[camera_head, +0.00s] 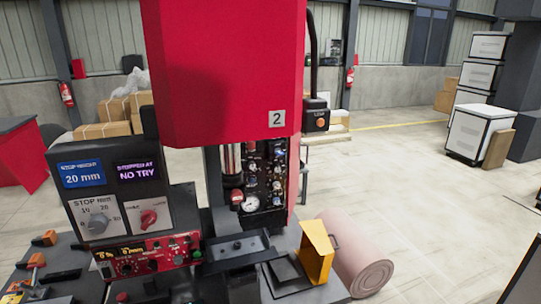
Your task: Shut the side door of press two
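Press two (225,70) is the large red machine in the middle, with a grey plate (278,118) marked 2 on its front. Below its red head, a dark recess (263,165) shows gauges, knobs and fittings. A narrow red upright strip (294,180) stands along the recess's right edge; I cannot tell whether it is the side door or part of the frame. No door handle can be made out. Neither of my grippers is in view.
A control box (112,190) with displays and knobs stands left of the press. A yellow chute-like part (316,251) sits at its front right, beside a pink roll (362,262) on the floor. White cabinets (480,132) stand far right. The right-hand floor is mostly clear.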

